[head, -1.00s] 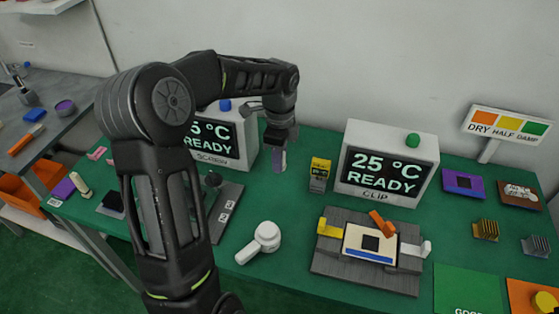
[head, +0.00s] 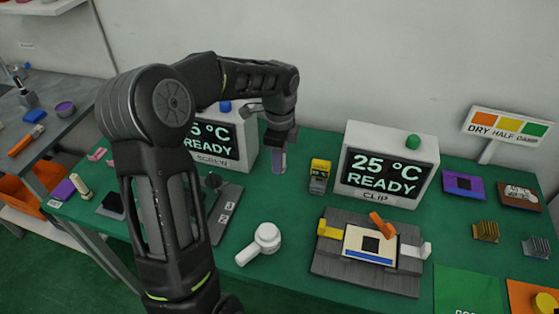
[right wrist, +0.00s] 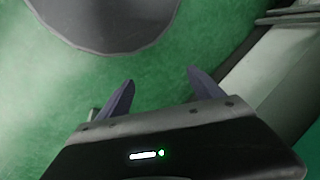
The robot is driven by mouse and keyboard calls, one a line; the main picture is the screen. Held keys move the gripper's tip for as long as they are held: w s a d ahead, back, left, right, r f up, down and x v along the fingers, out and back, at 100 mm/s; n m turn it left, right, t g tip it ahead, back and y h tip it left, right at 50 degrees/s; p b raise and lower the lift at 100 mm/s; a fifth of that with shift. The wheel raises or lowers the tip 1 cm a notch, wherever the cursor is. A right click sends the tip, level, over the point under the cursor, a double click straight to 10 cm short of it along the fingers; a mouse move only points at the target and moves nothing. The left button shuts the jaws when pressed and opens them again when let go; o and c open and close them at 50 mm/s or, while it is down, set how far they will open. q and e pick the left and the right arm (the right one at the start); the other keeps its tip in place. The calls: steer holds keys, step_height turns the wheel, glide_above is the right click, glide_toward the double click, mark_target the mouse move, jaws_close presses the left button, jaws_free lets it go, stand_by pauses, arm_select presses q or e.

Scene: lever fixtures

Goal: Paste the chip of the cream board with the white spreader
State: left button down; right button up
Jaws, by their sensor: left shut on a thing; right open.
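The cream board (head: 357,252) with a dark square chip (head: 371,244) and a blue strip lies in a grey fixture (head: 330,270) in front of the CLIP station. An orange lever (head: 382,224) stands at the board's upper right. My left gripper (head: 279,154) points down above the green table, left of the board and well apart from it. It is shut on a small pale piece, apparently the white spreader (head: 279,163); its shape is mostly hidden. My right gripper (right wrist: 162,90) is open and empty in the right wrist view, outside the head view.
The CLIP display box (head: 420,160) stands behind the fixture, with a small yellow and dark container (head: 319,176) beside it. A white round-headed tool (head: 265,240) lies left of the fixture. Purple (head: 463,184) and brown (head: 520,194) boards lie at right.

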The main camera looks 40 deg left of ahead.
arm_select(q)
steer(key=shift+r, duration=0.1)
steer(key=shift+w+r+p, duration=0.1)
steer(key=shift+r+p, duration=0.2)
steer(key=shift+r, duration=0.1)
steer(key=shift+r+g+h+p, duration=0.3)
steer(key=shift+r+p, duration=0.3)
steer(key=shift+r, duration=0.3)
steer(key=s+d+r+g+h+p, duration=0.1)
steer(key=s+d+p, duration=0.3)
steer(key=s, duration=1)
steer(key=d+g+h, duration=0.1)
steer(key=d, duration=0.1)
steer(key=shift+s+d, duration=0.3)
steer(key=shift+s, duration=0.1)
steer(key=shift+r, duration=0.15)
